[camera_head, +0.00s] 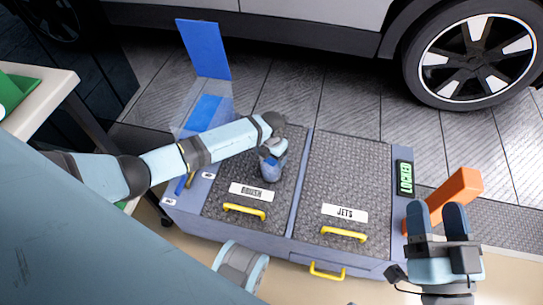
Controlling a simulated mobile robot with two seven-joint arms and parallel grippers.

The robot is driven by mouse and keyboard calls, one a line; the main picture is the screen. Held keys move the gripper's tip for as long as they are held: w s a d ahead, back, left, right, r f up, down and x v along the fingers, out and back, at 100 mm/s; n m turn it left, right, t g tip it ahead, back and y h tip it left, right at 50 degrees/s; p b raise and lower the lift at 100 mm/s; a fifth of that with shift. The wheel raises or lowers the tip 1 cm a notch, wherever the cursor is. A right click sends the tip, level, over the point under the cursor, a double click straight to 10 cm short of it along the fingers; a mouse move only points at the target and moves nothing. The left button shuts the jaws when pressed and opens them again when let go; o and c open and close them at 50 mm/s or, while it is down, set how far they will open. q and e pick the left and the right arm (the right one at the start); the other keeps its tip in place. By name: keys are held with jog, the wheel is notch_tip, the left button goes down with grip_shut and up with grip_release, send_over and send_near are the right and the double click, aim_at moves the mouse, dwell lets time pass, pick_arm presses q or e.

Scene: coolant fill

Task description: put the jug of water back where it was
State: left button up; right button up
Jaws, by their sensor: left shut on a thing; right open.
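My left gripper (271,158) reaches in from the left and points down over the lid marked BRUSH. It is shut on a small bluish thing at its fingertips, which I take for the jug of water (271,174). Arm and fingers hide most of it, and I cannot tell whether it touches the lid. My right gripper (436,218) is at the lower right with its two fingers apart, open and empty, beyond the right edge of the grey cabinet.
The grey cabinet (295,232) has BRUSH and JETS lids (345,165) with yellow handles (344,234). A blue panel (203,48) and a clear box stand behind it. An orange object (455,190) is near my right gripper. A car (475,58) stands behind; a table (52,100) is left.

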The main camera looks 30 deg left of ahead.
pick_arm(q)
jog(key=shift+r, duration=0.1)
jog(key=o, duration=1.1)
jog(key=shift+r, duration=0.25)
notch_tip(320, 180, up, 3)
jog(key=shift+p, duration=0.75)
notch_tip(320, 180, up, 8)
jog(key=p, duration=0.2)
jog(key=shift+r+p, duration=0.25)
jog(key=shift+p, duration=0.1)
pick_arm(e)
notch_tip(320, 180, down, 6)
jog(key=d+g+h, duration=0.2)
jog(key=h, duration=0.1)
jog(key=shift+d+g, duration=0.25)
jog(key=shift+g, duration=0.15)
